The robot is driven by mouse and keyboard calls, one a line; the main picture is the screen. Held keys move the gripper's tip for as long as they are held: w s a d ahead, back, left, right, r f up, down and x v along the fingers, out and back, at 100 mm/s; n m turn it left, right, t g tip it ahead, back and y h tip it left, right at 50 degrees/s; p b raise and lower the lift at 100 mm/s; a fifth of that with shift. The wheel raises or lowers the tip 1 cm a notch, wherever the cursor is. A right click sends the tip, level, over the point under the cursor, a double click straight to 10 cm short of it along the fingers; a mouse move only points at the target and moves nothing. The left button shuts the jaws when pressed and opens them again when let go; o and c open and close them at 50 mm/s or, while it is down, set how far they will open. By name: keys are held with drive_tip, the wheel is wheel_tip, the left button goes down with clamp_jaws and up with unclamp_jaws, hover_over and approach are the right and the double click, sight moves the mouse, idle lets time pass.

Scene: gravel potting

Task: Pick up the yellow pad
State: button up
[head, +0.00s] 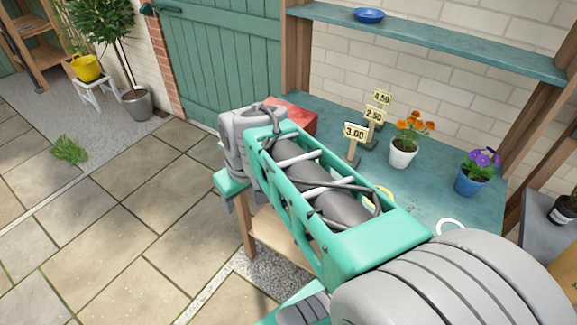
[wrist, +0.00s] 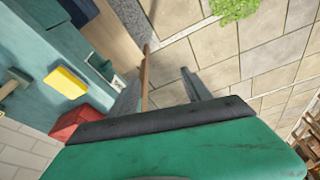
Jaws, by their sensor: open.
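The yellow pad (wrist: 65,82) lies flat on the blue-green table (wrist: 60,45), left of my gripper in the wrist view. It is a small yellow block with a paler edge. My gripper (wrist: 163,72) is open and empty, with its two grey fingers spread. Wooden table edge and paving show beyond the fingers, and the pad is not between them. In the head view my arm covers much of the table, and I cannot make out the pad there.
A red box (head: 292,115) stands at the table's back left, close to my wrist. Price signs (head: 355,133), a white pot with orange flowers (head: 403,152) and a blue pot with purple flowers (head: 470,182) stand farther right. A shelf (head: 430,42) hangs above.

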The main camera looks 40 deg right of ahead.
drive_tip(key=shift+o, duration=1.4)
drive_tip(key=w+d+p, duration=0.1)
drive_tip(key=w+d, duration=0.1)
drive_tip(key=d, duration=0.4)
drive_tip(key=w+d+n+p, duration=0.1)
drive_tip(key=w+d, duration=0.1)
drive_tip(key=d, duration=0.5)
drive_tip(key=shift+w+d+y, duration=0.25)
drive_tip(key=shift+w+y, duration=0.05)
drive_tip(key=shift+w, duration=0.1)
drive_tip(key=shift+o, duration=1.3)
drive_tip(key=d+f, duration=0.1)
drive_tip(key=d, duration=0.3)
drive_tip(key=s+d+f+n+p, duration=0.1)
drive_tip(key=d, duration=0.3)
drive_tip(key=d+f+n, duration=0.1)
drive_tip(key=d, duration=0.3)
drive_tip(key=shift+s+d+y, duration=0.15)
drive_tip(key=shift+d+y, duration=0.15)
drive_tip(key=x, duration=0.2)
drive_tip(key=p+x, duration=0.1)
drive_tip(key=x, duration=0.1)
drive_tip(key=p+x, duration=0.1)
drive_tip(key=x, duration=0.2)
drive_tip(key=shift+d+f, duration=0.15)
drive_tip(key=shift+d, duration=0.25)
drive_tip(key=shift+f, duration=0.3)
drive_tip(key=shift+f, duration=0.25)
drive_tip(key=shift+c, duration=0.5)
